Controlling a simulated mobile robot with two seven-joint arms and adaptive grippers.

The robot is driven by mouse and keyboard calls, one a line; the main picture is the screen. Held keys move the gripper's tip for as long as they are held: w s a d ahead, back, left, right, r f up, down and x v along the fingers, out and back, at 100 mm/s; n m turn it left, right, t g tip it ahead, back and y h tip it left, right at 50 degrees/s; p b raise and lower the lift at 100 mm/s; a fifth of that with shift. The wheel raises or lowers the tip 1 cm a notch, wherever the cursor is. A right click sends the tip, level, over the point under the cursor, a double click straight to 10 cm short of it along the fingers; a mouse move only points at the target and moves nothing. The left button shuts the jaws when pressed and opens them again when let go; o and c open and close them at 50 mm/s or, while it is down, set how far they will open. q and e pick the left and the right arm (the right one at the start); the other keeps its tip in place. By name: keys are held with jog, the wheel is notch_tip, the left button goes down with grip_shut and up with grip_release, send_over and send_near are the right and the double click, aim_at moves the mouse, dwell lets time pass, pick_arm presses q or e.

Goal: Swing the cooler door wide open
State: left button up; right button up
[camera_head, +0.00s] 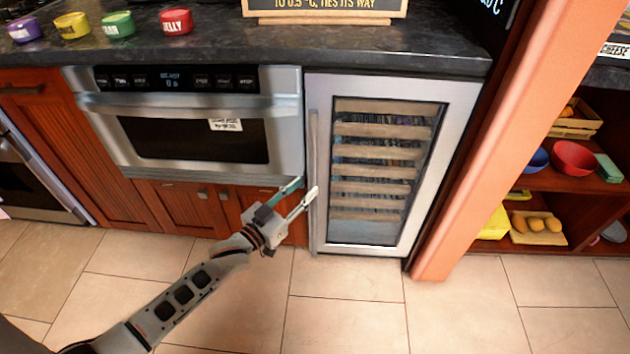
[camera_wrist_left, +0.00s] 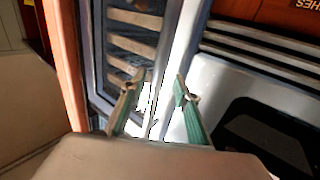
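The cooler (camera_head: 390,165) has a glass door in a silver frame and looks shut, with wooden racks behind the glass. Its upright bar handle (camera_head: 313,160) runs along the door's left edge. My left gripper (camera_head: 306,188) is open at the lower half of this handle. In the left wrist view, the open left fingers (camera_wrist_left: 160,84) point toward the bright handle (camera_wrist_left: 172,50), which lies in line with the gap between them. I cannot tell whether the fingers touch it. My right gripper is not in view.
A drawer microwave (camera_head: 195,125) is left of the cooler, above red wooden cabinets (camera_head: 185,205). An orange post (camera_head: 490,130) stands close to the cooler's right side. The tiled floor (camera_head: 345,295) before the cooler is clear. A dark counter (camera_head: 400,45) runs above.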

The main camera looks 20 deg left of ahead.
aim_at(311, 184)
pick_arm(q)
jog(key=x, duration=0.2)
jog(key=b+x, duration=0.1)
jog(key=shift+w+d+f, duration=0.15)
jog(key=shift+w+f, duration=0.1)
jog(key=shift+f, duration=0.05)
jog(key=shift+w+d+r, duration=0.15)
jog(key=shift+w+d, duration=0.05)
jog(key=shift+w, duration=0.5)
jog(key=shift+c, duration=0.3)
grip_shut()
